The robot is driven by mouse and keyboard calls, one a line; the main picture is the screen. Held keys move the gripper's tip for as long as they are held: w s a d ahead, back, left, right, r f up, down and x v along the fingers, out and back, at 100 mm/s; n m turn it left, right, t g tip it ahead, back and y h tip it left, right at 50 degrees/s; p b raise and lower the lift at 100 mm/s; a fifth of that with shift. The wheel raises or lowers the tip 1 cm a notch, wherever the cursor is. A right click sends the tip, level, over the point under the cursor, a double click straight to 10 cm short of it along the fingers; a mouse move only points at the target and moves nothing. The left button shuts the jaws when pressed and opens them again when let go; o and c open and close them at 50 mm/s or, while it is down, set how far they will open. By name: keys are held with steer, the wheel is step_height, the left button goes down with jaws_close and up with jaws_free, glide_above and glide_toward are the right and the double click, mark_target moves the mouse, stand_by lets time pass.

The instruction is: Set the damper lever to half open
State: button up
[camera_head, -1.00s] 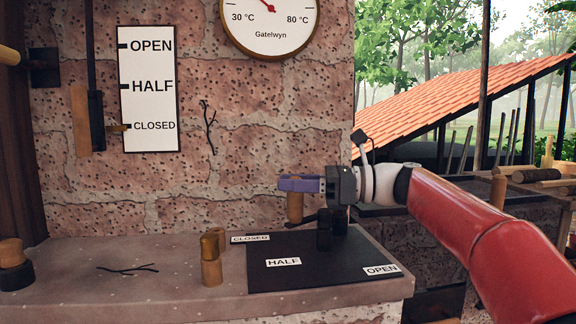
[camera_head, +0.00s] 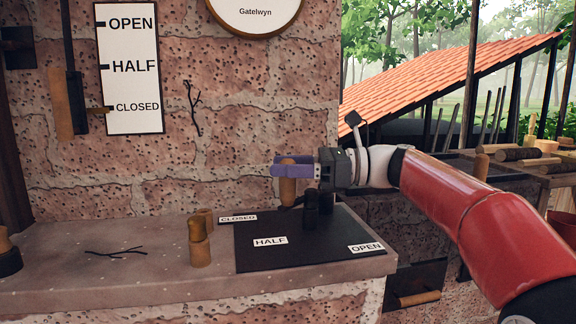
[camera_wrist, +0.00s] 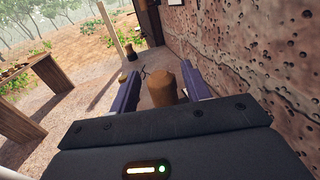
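The damper lever has an upright wooden handle (camera_head: 287,190) and a dark pivot (camera_head: 318,208) on a black plate (camera_head: 300,256). The handle stands left of the pivot, toward the CLOSED label (camera_head: 237,219). My gripper (camera_head: 284,167) is at the handle's top. In the wrist view the handle (camera_wrist: 162,91) stands between the two purple fingers, with a gap seen at the left finger. Contact at the right finger is unclear.
A wall scale (camera_head: 132,70) reads OPEN, HALF, CLOSED; its wooden pointer (camera_head: 101,109) is at CLOSED. A wooden peg (camera_head: 199,245) stands on the ledge left of the plate, near a twig (camera_head: 116,252). The brick wall is close behind my gripper.

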steer(key=d, duration=0.7)
steer(key=shift+d+p, duration=0.4)
steer(key=shift+w, duration=0.1)
